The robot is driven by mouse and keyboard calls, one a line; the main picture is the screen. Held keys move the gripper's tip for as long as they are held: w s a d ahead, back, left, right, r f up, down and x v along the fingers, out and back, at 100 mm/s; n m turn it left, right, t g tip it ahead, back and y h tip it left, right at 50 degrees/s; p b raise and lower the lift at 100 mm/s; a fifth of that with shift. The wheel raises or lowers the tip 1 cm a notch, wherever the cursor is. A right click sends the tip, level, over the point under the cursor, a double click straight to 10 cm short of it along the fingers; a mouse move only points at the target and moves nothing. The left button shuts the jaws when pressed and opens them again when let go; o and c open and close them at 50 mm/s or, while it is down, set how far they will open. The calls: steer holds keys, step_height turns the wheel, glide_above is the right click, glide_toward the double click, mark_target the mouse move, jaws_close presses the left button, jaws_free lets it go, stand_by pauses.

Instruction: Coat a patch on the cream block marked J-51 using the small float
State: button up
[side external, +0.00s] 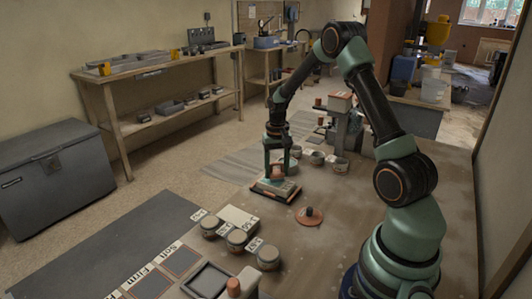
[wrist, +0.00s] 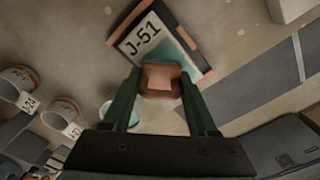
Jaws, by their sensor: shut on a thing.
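The block marked J-51 (side external: 277,188) lies on the work table in the side view, on an orange-edged base. In the wrist view its cream label (wrist: 141,36) shows, with a teal area beside it. My gripper (side external: 278,172) is above the block, its fingers pointing down. In the wrist view my gripper (wrist: 160,88) is shut on a salmon-coloured handle (wrist: 160,78), which I take to be the small float. The handle overlaps the block's near edge there; its underside is hidden, so I cannot tell whether it touches the block.
A round orange piece with a knob (side external: 310,215) lies right of the block. Several small pots stand around, such as one at front (side external: 236,240) and one behind (side external: 317,158). A panel with dark squares (side external: 182,261) and a grey tray (side external: 207,280) are at front left.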

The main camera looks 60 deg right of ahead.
steer(key=a, duration=0.3)
steer(key=shift+a, duration=0.15)
steer(key=d, duration=0.4)
steer(key=shift+d+r, duration=0.1)
steer(key=shift+r, duration=3.95)
